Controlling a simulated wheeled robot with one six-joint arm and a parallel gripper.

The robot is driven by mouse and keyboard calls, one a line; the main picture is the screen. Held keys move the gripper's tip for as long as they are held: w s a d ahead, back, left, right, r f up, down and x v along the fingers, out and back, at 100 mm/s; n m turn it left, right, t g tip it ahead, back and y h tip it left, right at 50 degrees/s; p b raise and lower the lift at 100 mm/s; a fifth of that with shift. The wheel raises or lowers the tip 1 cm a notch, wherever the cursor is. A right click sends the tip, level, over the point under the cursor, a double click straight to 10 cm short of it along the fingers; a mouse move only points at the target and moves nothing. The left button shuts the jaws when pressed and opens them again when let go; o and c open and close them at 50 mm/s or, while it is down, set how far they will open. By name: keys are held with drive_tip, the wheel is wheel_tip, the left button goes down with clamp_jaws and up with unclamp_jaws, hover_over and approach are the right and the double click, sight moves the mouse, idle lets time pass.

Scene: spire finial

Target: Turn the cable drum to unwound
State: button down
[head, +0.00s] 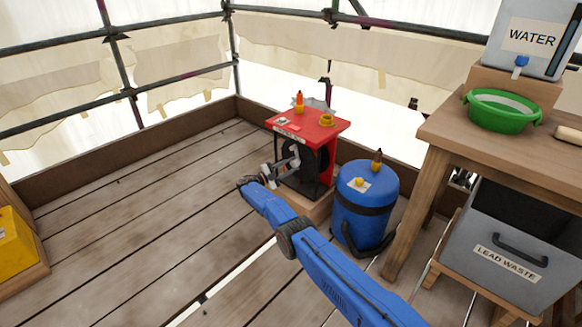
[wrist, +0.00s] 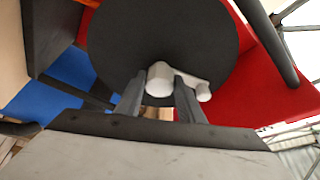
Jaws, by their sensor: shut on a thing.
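The cable drum (wrist: 195,35) is a dark round disc in a black frame on the front of a red-topped box (head: 310,126). A light grey crank with a round knob (wrist: 160,78) sits on the drum's face in the wrist view. My gripper (wrist: 158,100) is shut on the crank, its two dark fingers on either side of the knob. In the head view my gripper (head: 279,171) reaches the drum's front from the left.
A blue barrel (head: 362,210) stands close to the right of the drum box. A wooden table (head: 440,135) with a green basin (head: 500,112) and a grey lead waste bin (head: 500,250) are further right.

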drive_tip(key=shift+m, duration=0.3)
idle(0.9)
drive_tip(key=c, duration=1.2)
unclamp_jaws()
